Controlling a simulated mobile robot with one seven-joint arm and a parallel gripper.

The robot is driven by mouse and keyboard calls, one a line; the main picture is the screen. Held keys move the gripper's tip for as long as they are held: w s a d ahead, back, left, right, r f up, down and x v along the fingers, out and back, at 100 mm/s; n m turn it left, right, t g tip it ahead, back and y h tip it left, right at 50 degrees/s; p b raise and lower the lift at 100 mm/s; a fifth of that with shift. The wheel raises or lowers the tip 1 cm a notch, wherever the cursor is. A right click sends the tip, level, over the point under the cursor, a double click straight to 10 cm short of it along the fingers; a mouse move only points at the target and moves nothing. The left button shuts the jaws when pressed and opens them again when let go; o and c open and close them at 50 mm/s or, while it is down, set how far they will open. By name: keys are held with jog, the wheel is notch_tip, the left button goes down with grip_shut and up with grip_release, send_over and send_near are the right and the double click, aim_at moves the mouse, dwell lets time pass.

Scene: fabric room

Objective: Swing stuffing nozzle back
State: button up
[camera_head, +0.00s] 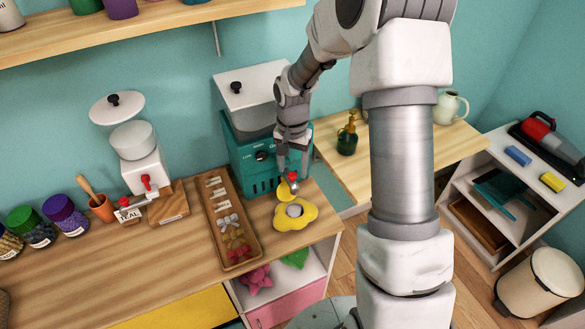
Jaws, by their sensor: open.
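The teal machine (240,160) stands at the back of the wooden counter. It has a pale lid with a black knob and a small dial on its front. A yellow nozzle (284,194) with a red ball knob (292,177) shows at its right front corner, above a yellow plush shape (297,216) with a grey round centre. My gripper (292,170) points down with its fingers around or just above the red knob. It is open. Whether a finger touches the knob cannot be told. My gripper hides part of the machine's right front.
A wooden tray (256,262) of small bows lies left of the plush. A white hopper dispenser (146,172) with red knobs stands further left, beside several jars. A side table with a dark green bottle (347,138) is right of the machine. A shelf hangs above.

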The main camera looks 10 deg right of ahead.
jog(key=shift+f, duration=0.7)
grip_shut()
dwell(1.0)
